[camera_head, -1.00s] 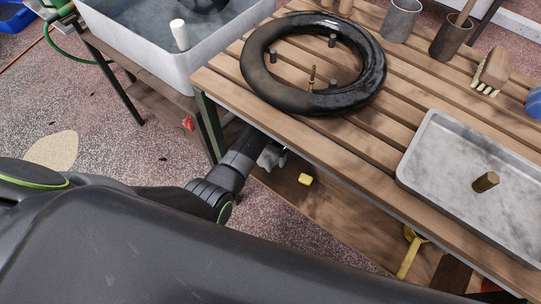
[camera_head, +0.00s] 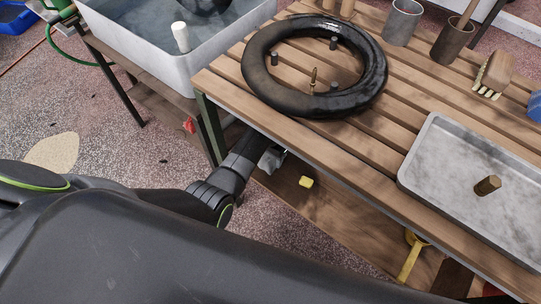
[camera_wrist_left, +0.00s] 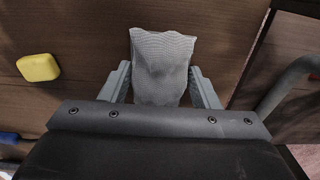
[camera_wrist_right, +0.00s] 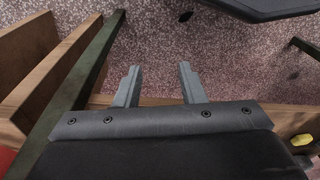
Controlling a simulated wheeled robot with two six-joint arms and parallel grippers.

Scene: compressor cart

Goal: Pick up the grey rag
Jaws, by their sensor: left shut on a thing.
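The grey rag (camera_wrist_left: 162,66) is a light, fine-mesh cloth in the left wrist view. It stands up between the fingers of my left gripper (camera_wrist_left: 160,80), which is shut on it. In the head view the left arm reaches under the edge of the slatted table, and a small part of the rag (camera_head: 271,160) shows at its end, over the lower shelf. I cannot tell whether the rag still touches the shelf. My right gripper (camera_wrist_right: 158,84) is open and empty in the right wrist view, above the speckled floor.
A yellow block (camera_head: 306,182) lies on the lower wooden shelf (camera_head: 340,214) near the rag. The slatted tabletop (camera_head: 362,150) overhangs the left gripper and carries a black tyre (camera_head: 262,88) and a metal tray (camera_head: 450,180). A table leg (camera_head: 211,128) stands close left of the arm.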

